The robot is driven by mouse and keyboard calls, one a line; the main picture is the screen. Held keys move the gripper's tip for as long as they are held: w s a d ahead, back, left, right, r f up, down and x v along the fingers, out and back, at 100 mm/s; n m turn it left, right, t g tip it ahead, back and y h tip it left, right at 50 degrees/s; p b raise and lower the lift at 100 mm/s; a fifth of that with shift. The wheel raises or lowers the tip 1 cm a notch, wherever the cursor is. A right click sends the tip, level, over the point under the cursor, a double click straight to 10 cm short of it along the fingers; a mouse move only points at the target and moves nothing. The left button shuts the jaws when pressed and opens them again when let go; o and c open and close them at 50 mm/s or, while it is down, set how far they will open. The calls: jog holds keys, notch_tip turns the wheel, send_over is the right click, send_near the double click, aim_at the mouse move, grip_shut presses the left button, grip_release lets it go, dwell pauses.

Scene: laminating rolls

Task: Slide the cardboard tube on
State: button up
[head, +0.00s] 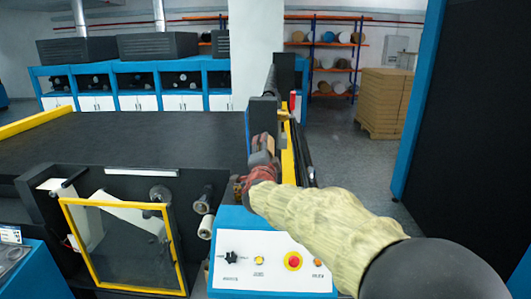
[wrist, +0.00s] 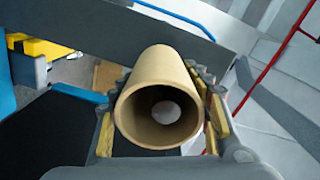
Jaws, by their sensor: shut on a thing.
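The cardboard tube (wrist: 162,66) is tan and hollow, with its near open end facing the wrist camera. My gripper (wrist: 162,84) is shut on it, with yellow finger pads on its left and right sides. A pale round patch (wrist: 166,112) shows inside the bore; I cannot tell whether it is a shaft end or light through the far opening. In the head view my gripper (head: 262,160) is above the blue control panel, beside the machine's right edge. The tube is hard to make out there, and its far end is hidden.
A dark beam (wrist: 110,38) crosses behind the tube. The machine has a wide black bed (head: 130,138), a yellow-framed window (head: 122,245) and a control panel (head: 275,265) with knobs. Cardboard boxes (head: 384,102) stand at the back right, with open floor before them.

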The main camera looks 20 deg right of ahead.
jog(key=shift+x, duration=2.05)
jog(key=shift+r, duration=0.15)
